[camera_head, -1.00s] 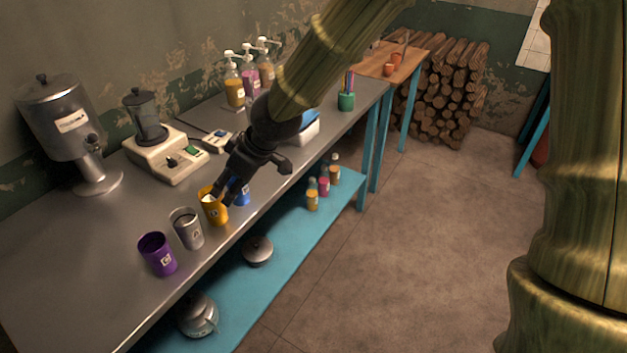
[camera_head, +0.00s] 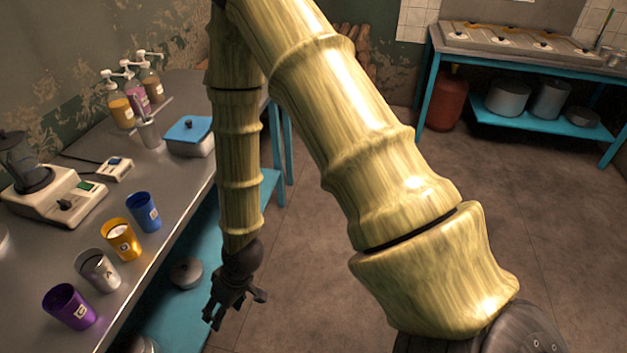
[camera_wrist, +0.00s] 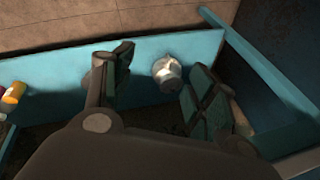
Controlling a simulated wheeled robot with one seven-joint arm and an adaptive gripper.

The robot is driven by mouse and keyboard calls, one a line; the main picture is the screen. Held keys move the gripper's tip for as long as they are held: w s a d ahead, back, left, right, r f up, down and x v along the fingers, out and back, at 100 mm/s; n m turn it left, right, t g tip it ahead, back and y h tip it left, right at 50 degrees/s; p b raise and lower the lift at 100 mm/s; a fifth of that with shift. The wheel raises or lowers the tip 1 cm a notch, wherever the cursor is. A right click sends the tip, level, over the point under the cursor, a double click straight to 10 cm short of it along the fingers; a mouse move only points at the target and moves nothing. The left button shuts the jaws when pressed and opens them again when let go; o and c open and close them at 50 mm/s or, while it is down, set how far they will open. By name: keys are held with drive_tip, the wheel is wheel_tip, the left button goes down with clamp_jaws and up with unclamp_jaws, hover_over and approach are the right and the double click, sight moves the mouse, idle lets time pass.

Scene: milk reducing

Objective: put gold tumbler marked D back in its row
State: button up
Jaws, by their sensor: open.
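The gold tumbler (camera_head: 121,240) stands upright on the metal counter (camera_head: 38,258) in the head view, with a pale label and something light inside. It stands in a row between the silver tumbler (camera_head: 98,270) and the blue tumbler (camera_head: 143,212); the purple tumbler (camera_head: 70,306) is at the near end. My gripper (camera_head: 232,312) is open and empty, pointing down beyond the counter's front edge, to the right of the tumblers and clear of them. In the wrist view, nothing is between the open fingers (camera_wrist: 150,92) at close range; a metal pot (camera_wrist: 167,72) shows below.
A blender on a scale base (camera_head: 55,197), pump bottles (camera_head: 122,110) and a blue-lidded box (camera_head: 189,137) stand on the counter. A turquoise lower shelf (camera_head: 165,312) holds a metal pot (camera_head: 186,273). Open floor lies to the right; a stove table (camera_head: 520,50) stands at the back.

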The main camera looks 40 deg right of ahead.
drive_tip(key=s+d+f+m+h, duration=0.1)
drive_tip(key=s+d+f, duration=0.3)
drive_tip(key=s, duration=0.2)
drive_tip(key=s+d+f+m+g+h, duration=0.1)
drive_tip(key=s+d+f, duration=0.2)
drive_tip(key=s+f, duration=0.2)
drive_tip(key=s+d+f+m+h, duration=0.1)
drive_tip(key=s+d+f, duration=0.3)
drive_tip(key=s, duration=0.5)
drive_tip(key=shift+d+f+m+g+h, duration=0.3)
drive_tip(key=shift+f+g+h, duration=0.1)
drive_tip(key=shift+f+h, duration=0.15)
